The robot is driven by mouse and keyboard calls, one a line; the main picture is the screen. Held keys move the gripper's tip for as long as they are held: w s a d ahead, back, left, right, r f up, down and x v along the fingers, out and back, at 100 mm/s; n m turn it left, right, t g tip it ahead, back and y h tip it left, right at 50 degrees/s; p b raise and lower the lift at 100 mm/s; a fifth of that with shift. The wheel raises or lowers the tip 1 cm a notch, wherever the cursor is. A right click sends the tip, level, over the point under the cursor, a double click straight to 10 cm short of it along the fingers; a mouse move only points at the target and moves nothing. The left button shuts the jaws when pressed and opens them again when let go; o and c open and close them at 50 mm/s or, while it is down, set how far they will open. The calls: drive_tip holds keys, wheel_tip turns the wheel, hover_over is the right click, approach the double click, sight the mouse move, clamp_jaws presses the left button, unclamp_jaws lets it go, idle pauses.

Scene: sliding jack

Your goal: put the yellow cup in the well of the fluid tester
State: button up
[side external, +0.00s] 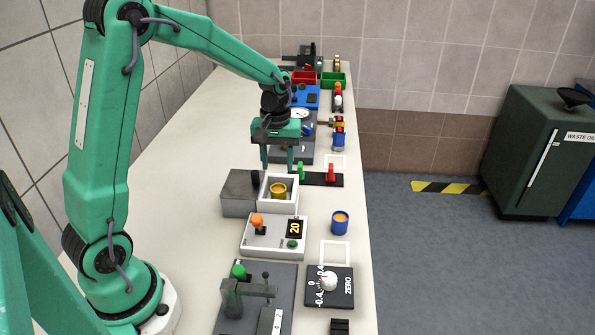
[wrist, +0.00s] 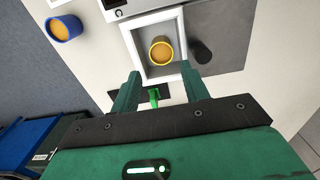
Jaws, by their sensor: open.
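The yellow cup (side external: 278,191) stands upright inside a white-rimmed square well (side external: 264,206), apart from its walls; its contents look orange-brown. The well adjoins the fluid tester's white panel (side external: 258,246), which shows "20". In the wrist view the yellow cup (wrist: 161,51) sits in the square well (wrist: 134,47), beyond my fingertips. My gripper (side external: 278,163) is open and empty, pointing down above and behind the cup in the side view. Its two fingers (wrist: 162,78) are apart in the wrist view, with nothing between them touching either finger.
A blue cup (side external: 340,222) stands right of the tester; it also shows in the wrist view (wrist: 64,27). A grey block (side external: 238,193) adjoins the well's left. A black strip with green and red levers (side external: 322,180) lies behind. A lever fixture (side external: 252,295) is in front.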

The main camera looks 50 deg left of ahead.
wheel_tip(320, 180, up, 7)
idle(0.4)
idle(0.4)
drive_tip(key=s+d+r+m+t, duration=0.2)
drive_tip(key=s+d+m, duration=0.2)
drive_tip(key=s, duration=0.6)
drive_tip(key=s+d+r+m+t, duration=0.3)
drive_tip(key=s+d+m, duration=0.1)
drive_tip(key=s, duration=0.5)
drive_tip(key=shift+s+d+r+m+t, duration=0.3)
drive_tip(key=shift+s+d+r+m, duration=0.1)
drive_tip(key=shift+m, duration=0.1)
drive_tip(key=shift+w, duration=0.2)
drive_tip(key=shift+c, duration=0.5)
